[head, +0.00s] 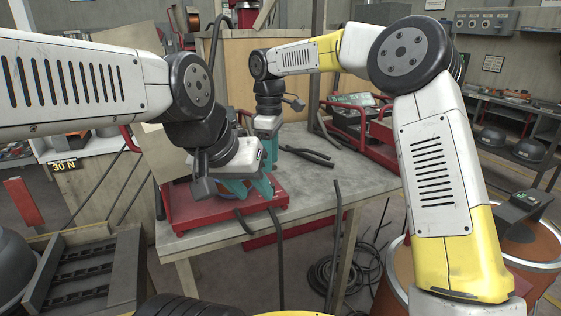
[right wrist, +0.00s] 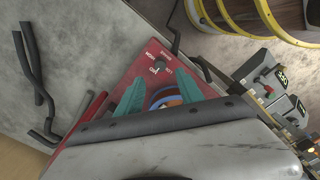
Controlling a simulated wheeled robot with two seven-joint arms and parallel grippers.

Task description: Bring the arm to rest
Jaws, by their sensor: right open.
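My left gripper (head: 240,190) is the lower one in the head view, with teal fingers low over the red base (head: 185,212) on the table. Whether its fingers are apart or closed on something is unclear. My right gripper (head: 270,146) is just behind it, pointing down, its fingers partly hidden. In the right wrist view its teal fingers (right wrist: 160,76) are spread over the red base, which has a black knob (right wrist: 160,66). A round blue and orange part (right wrist: 166,97) shows between the fingers; I see no grip on it.
The grey table (head: 325,185) has bare room on its right. Dark bent hoses (head: 308,155) lie on it and others hang over its front edge. A red-framed machine (head: 365,125) stands at the back right. A slotted dark rack (head: 75,265) is at lower left.

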